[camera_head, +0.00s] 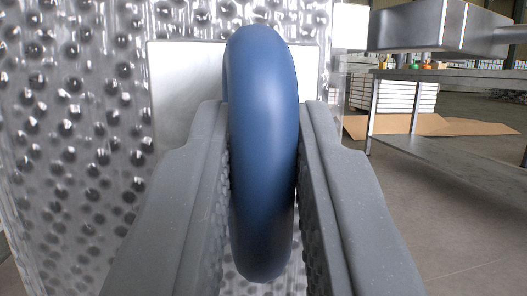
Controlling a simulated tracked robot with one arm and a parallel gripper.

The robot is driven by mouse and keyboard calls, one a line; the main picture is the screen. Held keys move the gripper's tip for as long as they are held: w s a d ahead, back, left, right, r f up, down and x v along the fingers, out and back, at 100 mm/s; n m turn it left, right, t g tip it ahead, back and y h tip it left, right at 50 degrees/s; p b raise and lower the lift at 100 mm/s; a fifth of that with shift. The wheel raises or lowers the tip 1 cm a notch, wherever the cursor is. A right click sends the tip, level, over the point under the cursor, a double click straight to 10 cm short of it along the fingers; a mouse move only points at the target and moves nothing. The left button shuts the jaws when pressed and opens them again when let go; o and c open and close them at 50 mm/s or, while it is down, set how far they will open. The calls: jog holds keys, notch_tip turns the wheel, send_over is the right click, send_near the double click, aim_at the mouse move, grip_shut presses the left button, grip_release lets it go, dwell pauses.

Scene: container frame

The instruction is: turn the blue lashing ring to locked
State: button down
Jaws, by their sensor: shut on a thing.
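The blue lashing ring (262,75) stands upright in the middle of the head camera view, seen almost edge-on. My gripper (264,140) is shut on it, with one grey finger on its left side and one on its right. The ring's top and bottom stick out beyond the fingers. Behind the ring is a plain pale plate (185,85) on a dimpled metal surface. The ring's mount is hidden behind the ring and fingers, and I see no lock marking.
The dimpled metal wall (75,120) fills the left side, close behind the ring. At the right stand a metal table (450,75) and a grey metal box-like part (420,25). Cardboard (440,125) lies on the floor under the table. The floor at lower right is clear.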

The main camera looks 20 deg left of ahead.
jog(key=shift+s+a+f, duration=0.15)
jog(key=shift+a, duration=0.1)
jog(key=c, duration=1.4)
grip_release()
jog(key=shift+o, duration=0.2)
jog(key=shift+d, duration=0.1)
jog(key=p+v, duration=0.2)
jog(key=v, duration=1.1)
jog(key=shift+s+d+f, duration=0.15)
jog(key=shift+s+d, duration=0.05)
